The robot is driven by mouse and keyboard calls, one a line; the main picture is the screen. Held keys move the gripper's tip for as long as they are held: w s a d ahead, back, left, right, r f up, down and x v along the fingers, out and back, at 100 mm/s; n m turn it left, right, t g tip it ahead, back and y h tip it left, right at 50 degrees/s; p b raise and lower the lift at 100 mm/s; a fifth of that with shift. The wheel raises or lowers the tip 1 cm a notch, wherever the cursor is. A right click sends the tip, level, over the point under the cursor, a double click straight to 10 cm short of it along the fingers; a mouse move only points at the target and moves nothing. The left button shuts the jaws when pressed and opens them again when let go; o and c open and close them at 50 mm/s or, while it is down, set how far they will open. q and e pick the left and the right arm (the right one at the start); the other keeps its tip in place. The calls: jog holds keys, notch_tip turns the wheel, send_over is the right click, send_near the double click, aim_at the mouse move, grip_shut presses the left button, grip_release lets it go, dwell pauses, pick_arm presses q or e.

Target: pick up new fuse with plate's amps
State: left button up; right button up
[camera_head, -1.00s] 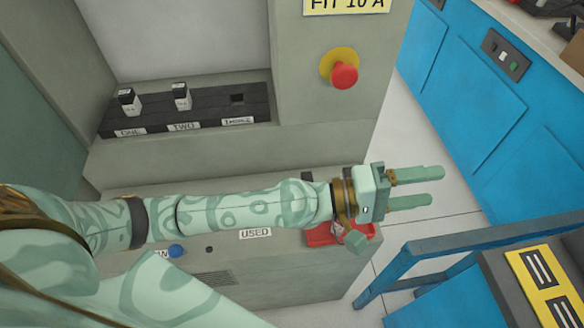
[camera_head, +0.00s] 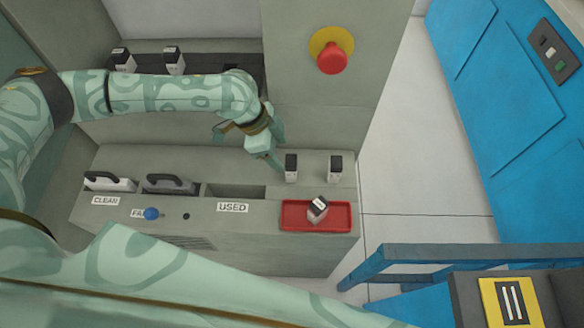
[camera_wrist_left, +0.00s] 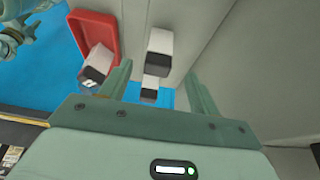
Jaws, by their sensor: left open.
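Two fuses stand upright on the grey ledge, a left one (camera_head: 291,168) and a right one (camera_head: 336,168). Both have dark and pale parts, and their ratings cannot be read. A third fuse (camera_head: 317,209) lies tilted in the red tray (camera_head: 287,223); it also shows in the left wrist view (camera_wrist_left: 97,63). My left gripper (camera_head: 280,148) is open and empty, just left of the left standing fuse. In the left wrist view, the two standing fuses, one larger (camera_wrist_left: 159,42) and one smaller (camera_wrist_left: 150,86), appear between the open fingers. The amps plate is out of view.
Two more fuses, a left one (camera_head: 121,60) and a right one (camera_head: 173,60), sit in the black holder, partly behind my arm. Handled blocks (camera_head: 170,184) and an empty slot by the USED label (camera_head: 232,207) are left. A red button (camera_head: 332,58) is above; a blue rail (camera_head: 440,252) is right.

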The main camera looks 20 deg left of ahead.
aim_at(290, 160)
pick_arm(q)
jog(key=b+x, duration=0.1)
jog(key=x, duration=0.2)
jog(key=d+b+x, duration=0.1)
jog(key=b+x, duration=0.1)
jog(key=x, duration=0.2)
jog(key=shift+w+d, duration=0.1)
jog(key=shift+r, duration=0.1)
jog(key=shift+c, duration=0.3)
jog(key=c, duration=1)
